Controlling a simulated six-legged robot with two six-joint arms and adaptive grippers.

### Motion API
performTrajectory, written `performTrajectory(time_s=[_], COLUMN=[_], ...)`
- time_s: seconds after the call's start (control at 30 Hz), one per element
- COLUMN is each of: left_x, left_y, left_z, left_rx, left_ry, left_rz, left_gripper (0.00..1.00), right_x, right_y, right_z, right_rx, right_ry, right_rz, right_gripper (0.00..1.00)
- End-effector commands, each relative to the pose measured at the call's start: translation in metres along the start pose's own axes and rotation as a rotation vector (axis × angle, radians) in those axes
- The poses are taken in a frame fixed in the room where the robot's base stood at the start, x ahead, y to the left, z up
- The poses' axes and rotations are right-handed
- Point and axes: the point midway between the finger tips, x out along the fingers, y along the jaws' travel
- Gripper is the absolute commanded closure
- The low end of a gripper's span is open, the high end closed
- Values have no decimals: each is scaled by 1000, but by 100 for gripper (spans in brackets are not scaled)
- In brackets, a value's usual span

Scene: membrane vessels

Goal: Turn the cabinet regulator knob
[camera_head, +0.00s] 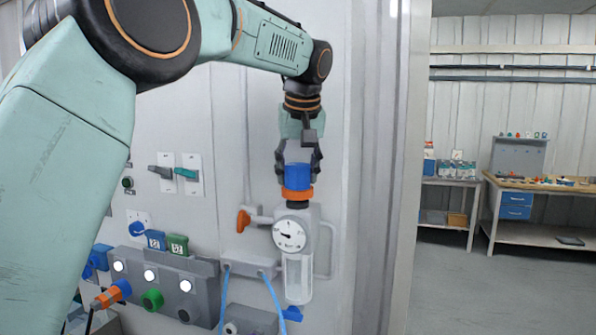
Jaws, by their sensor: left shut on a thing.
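The regulator (290,213) is mounted on the light grey cabinet panel (225,130), with a round white gauge (289,235) on its front and a clear bowl below. Its knob (297,176) shows as a blue band above an orange collar. My left gripper (298,168) comes down from above with its dark fingers on both sides of the blue knob, shut on it. The fingers hide the knob's upper part and sides. The gauge needle is too small to read surely. My right gripper is not in view.
An orange lever (243,221) sits just left of the regulator. A grey manifold (160,280) with several knobs and blue hoses (272,296) lies below left. Workbenches (530,187) stand far right beyond open floor.

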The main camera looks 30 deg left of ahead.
Motion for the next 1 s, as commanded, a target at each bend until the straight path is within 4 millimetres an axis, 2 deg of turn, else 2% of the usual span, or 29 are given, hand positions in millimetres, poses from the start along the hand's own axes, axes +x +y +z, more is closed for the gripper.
performTrajectory(time_s=[0.57, 1.0], left_x=[0, 0], left_y=[1, 1], left_z=[1, 1], left_rx=[28, 229], left_ry=[-2, -1], left_rz=[16, 101], left_gripper=[83, 83], right_x=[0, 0], right_y=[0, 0], right_z=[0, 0], right_rx=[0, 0], right_ry=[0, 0], right_rz=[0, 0], right_gripper=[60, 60])
